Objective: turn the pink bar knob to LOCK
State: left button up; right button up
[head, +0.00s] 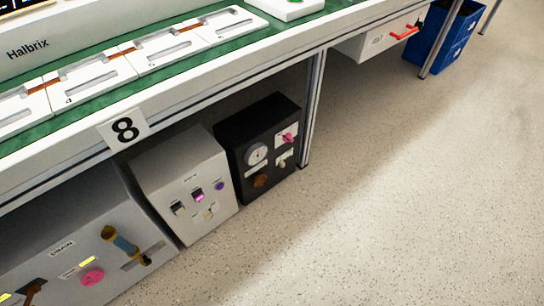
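A pink knob (288,138), which looks like the bar knob, sits on a small white plate on the front of a black box (270,107) under the bench. It is small in the head view. The plate's lettering is too small to read, so I cannot tell which position the knob points to or where LOCK is. Neither of my grippers is in view.
The black box also carries a round dial (257,154), a brown knob (260,181) and a pale knob (282,161). A white box (185,170) and a grey DRAIN panel (100,245) stand to its left. A bench leg (312,110) is close right. Floor in front is clear.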

aim_at(287, 137)
jog(key=i+l+u, duration=0.2)
jog(key=u, duration=0.15)
jog(key=i+l+u, duration=0.15)
jog(key=l+u, duration=0.2)
jog(key=i+l+u, duration=0.15)
jog(key=u, duration=0.2)
jog(key=l, duration=0.1)
